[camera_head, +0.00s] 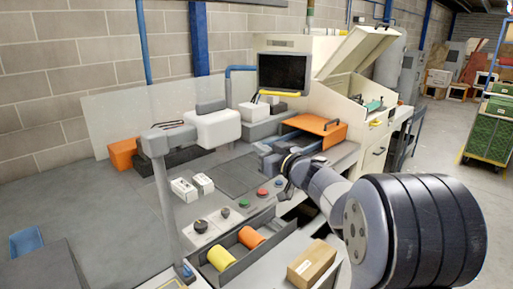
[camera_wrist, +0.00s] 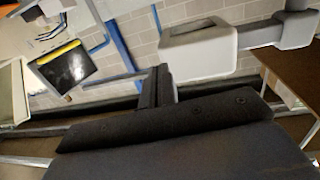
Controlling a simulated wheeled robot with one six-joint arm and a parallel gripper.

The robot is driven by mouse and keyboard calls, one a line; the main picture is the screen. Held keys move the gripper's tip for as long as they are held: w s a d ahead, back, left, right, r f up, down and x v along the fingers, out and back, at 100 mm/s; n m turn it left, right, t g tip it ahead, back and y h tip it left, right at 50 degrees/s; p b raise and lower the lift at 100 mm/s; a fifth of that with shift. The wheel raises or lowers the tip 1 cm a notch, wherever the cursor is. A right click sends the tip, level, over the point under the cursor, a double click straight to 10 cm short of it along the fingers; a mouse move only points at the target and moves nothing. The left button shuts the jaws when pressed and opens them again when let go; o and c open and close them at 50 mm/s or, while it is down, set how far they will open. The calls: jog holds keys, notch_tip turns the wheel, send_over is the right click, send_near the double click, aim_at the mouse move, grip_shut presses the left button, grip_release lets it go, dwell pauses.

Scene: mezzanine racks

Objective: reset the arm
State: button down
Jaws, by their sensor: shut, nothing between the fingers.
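My arm reaches in from the lower right of the head view, over the front of the workbench. Its end, with my gripper (camera_head: 287,172), is near the orange-topped unit and is small and partly hidden by my own wrist. In the wrist view my gripper (camera_wrist: 160,78) shows as dark fingers close together, with nothing between them. The fingers point toward the block wall and the white boxy machine head.
The bench holds an orange panel (camera_head: 314,124), a white machine head (camera_head: 213,127), push buttons (camera_head: 262,192) and a tray (camera_head: 262,257) with orange and yellow rolls. A monitor (camera_head: 284,72) stands behind. Open floor lies at right.

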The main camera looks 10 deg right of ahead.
jog(key=d+b+v, duration=0.1)
jog(key=v, duration=0.6)
jog(key=shift+w, duration=0.15)
jog(key=shift+a, duration=0.15)
